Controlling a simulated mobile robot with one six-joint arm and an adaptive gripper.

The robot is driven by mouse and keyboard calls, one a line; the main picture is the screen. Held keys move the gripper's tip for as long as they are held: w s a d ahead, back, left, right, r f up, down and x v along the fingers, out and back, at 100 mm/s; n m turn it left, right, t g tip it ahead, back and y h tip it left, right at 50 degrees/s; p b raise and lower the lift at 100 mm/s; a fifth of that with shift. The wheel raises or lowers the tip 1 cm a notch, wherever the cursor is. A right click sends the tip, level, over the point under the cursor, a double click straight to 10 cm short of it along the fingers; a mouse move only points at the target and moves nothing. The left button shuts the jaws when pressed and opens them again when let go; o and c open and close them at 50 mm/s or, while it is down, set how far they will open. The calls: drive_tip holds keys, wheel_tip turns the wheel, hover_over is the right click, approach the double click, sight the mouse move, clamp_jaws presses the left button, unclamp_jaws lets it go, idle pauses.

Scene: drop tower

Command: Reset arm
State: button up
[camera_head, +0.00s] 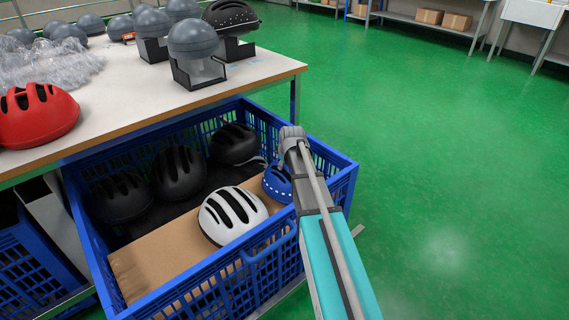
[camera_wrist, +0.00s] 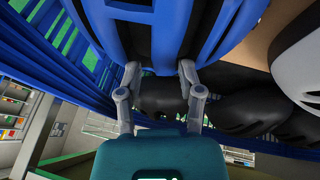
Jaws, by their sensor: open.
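My gripper (camera_wrist: 160,76) shows in the wrist view with its two fingers spread apart. A blue helmet (camera_wrist: 165,30) is right in front of the fingertips; I cannot tell whether they touch it. In the head view the blue helmet (camera_head: 275,184) lies in the right corner of a blue crate (camera_head: 345,180), partly hidden by my arm. My arm reaches over the crate's right side, and my fingers are hidden there.
The crate also holds a white helmet (camera_head: 232,214) on cardboard (camera_head: 150,262) and several black helmets (camera_head: 178,172). A workbench (camera_head: 130,110) with a red helmet (camera_head: 38,115) and grey head forms (camera_head: 193,38) stands behind. Green floor at right is clear.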

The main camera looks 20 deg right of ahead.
drive_tip(key=shift+r+p, duration=3.05)
drive_tip(key=shift+r, duration=0.15)
